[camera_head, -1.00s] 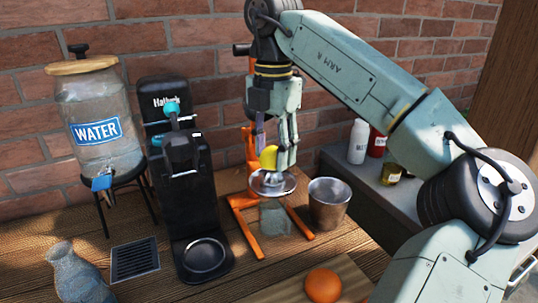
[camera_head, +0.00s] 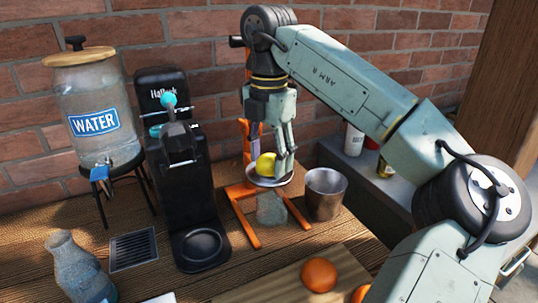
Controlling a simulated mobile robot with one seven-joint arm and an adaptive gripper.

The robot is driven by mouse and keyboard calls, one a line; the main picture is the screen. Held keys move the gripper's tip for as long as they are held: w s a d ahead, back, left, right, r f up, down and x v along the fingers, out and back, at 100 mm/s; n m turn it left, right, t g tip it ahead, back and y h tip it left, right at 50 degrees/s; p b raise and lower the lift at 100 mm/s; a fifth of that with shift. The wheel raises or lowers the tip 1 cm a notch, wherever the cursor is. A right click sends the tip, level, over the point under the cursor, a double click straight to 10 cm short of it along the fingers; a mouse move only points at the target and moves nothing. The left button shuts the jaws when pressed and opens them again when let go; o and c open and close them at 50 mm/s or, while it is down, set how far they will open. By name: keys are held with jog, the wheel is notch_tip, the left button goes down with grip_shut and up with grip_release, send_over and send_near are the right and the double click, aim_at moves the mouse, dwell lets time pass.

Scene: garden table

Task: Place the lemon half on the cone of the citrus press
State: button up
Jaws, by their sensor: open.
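The yellow lemon half (camera_head: 266,164) sits over the metal bowl of the citrus press, and the cone is hidden beneath or behind it. The orange citrus press (camera_head: 240,192) stands on the wooden table against the brick wall. A glass (camera_head: 271,210) stands under its bowl (camera_head: 284,181). My gripper (camera_head: 272,158) points down at the press, open, with its fingers around and beside the lemon half. I cannot tell whether a finger touches the lemon.
A metal cup (camera_head: 325,194) stands close to the right of the press. A black machine (camera_head: 185,190) and the water dispenser (camera_head: 97,120) stand to the left. An orange (camera_head: 319,275) lies on the cutting board (camera_head: 262,283) in front. A glass carafe (camera_head: 77,268) is at front left.

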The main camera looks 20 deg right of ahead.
aim_at(269, 154)
jog(key=shift+r+b, duration=0.35)
jog(key=shift+r, duration=3.55)
